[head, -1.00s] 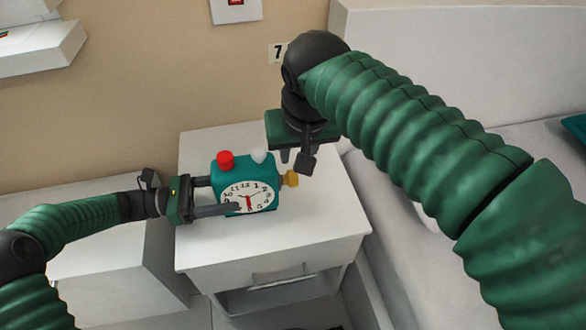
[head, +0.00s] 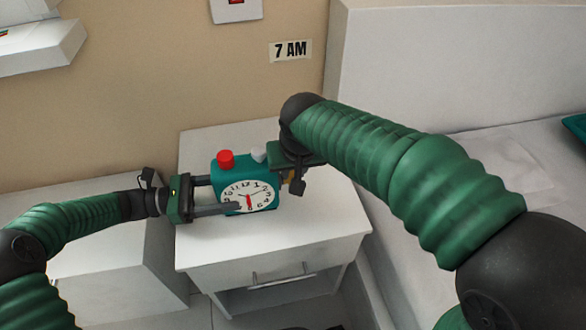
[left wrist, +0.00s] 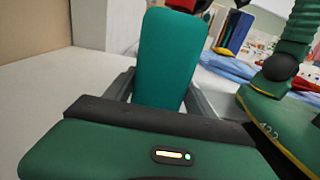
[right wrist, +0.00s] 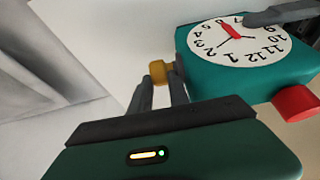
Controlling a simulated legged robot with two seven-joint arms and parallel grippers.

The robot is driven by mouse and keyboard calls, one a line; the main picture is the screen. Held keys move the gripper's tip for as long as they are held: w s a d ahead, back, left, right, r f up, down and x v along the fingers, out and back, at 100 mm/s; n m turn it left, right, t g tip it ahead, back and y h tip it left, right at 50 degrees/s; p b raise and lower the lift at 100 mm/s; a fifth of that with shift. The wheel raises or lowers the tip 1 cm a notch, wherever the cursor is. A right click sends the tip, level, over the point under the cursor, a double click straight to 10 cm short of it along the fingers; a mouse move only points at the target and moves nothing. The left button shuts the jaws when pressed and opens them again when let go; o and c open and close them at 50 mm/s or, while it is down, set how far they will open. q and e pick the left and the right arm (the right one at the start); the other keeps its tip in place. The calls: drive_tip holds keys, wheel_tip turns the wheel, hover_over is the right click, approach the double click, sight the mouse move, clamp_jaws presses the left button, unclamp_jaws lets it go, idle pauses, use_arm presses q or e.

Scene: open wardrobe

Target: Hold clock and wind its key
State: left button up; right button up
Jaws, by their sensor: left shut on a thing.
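The teal clock (head: 228,172) stands over the white nightstand, its white dial (head: 247,195) facing forward and a red button (head: 225,159) on top. My left gripper (head: 217,195) is shut on the clock from its left side, one finger crossing the lower dial. The left wrist view shows the clock's teal side (left wrist: 168,55) between the fingers. My right gripper (right wrist: 163,83) is at the clock's right side. In its wrist view the fingertips are on either side of the yellow key (right wrist: 160,71). I cannot tell whether they press on it. The head view mostly hides the key.
The nightstand (head: 300,220) has free top around the clock and a drawer handle in front. A "7 AM" sign (head: 290,50) is on the wall. The bed (head: 490,160) lies at the right, under my right arm.

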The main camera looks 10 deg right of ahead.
clamp_jaws()
drive_tip(key=shift+w, duration=0.15)
drive_tip(key=g, duration=0.1)
drive_tip(key=w+g, duration=0.1)
drive_tip(key=shift+g, duration=0.4)
drive_tip(key=shift+w+f+g, duration=0.1)
drive_tip(key=shift+w+g, duration=0.2)
drive_tip(key=shift+g, duration=0.85)
drive_tip(key=shift+w+f+g, duration=0.1)
drive_tip(key=shift+w+g, duration=0.15)
drive_tip(key=shift+g, duration=0.9)
drive_tip(key=shift+o, duration=1.8)
unclamp_jaws()
drive_tip(key=shift+s+r, duration=0.1)
